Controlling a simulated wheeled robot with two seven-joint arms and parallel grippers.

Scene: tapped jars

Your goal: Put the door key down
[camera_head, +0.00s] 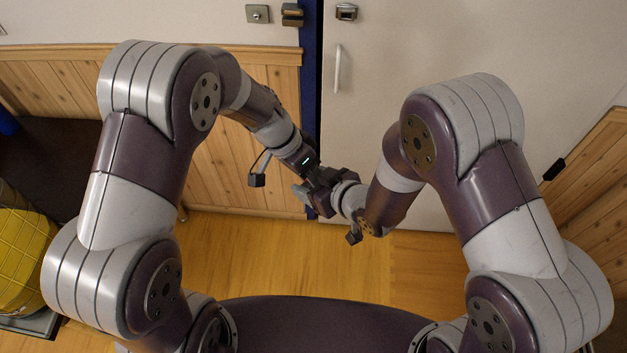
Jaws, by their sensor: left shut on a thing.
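My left gripper (319,186) is in the middle of the view, in front of the foot of the blue door post. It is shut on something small. I take this to be the door key, but the key itself is hidden by the fingers and the other hand. My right gripper (312,196) comes in from the right, and the two hands overlap closely. I cannot tell whether they touch, nor whether the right fingers are open or shut.
A pale door (440,110) with a white handle (338,68) and a metal latch (347,12) stands ahead. Wood panelling (230,165) lies left of the blue post (311,60). A yellow ribbed object (22,255) is at the lower left. The wooden floor (240,260) between my arms is clear.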

